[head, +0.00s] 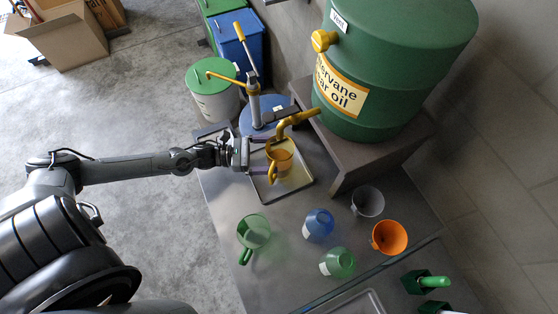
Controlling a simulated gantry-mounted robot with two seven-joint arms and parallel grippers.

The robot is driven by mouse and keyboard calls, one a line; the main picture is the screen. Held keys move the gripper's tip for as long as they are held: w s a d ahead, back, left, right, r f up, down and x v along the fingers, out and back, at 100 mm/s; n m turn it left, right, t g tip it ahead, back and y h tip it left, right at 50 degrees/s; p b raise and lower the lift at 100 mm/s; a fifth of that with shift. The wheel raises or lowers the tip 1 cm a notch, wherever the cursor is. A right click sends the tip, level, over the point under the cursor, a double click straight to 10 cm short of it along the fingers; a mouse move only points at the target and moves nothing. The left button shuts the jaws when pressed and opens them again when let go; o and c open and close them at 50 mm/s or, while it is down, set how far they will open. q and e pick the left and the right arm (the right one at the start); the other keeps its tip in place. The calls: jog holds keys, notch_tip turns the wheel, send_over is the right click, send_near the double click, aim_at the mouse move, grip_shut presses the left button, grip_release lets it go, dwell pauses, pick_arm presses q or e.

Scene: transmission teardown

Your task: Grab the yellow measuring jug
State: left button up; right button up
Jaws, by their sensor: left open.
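The yellow measuring jug (280,158) stands in a shallow metal tray (297,183) under the yellow tap of the green oil drum. Its handle points toward the bottom of the picture. My left gripper (257,157) is open, its fingers reaching from the left to the jug's left side. I cannot tell whether a finger touches the jug. My right gripper is not in view.
The yellow tap (296,120) hangs just above the jug. A hand pump (254,98) stands behind my gripper. A green jug (254,232), a blue cup (319,224), a green cup (339,262), a grey funnel (368,201) and an orange funnel (389,237) occupy the bench.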

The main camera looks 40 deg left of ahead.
aim_at(285, 154)
pick_arm(q)
jog(key=shift+p+x, duration=0.4)
jog(key=shift+x, duration=2.3)
jog(key=shift+s, duration=0.1)
jog(key=shift+c, duration=0.5)
jog(key=c, duration=0.9)
jog(key=shift+c, duration=1.1)
jog(key=shift+r, duration=0.1)
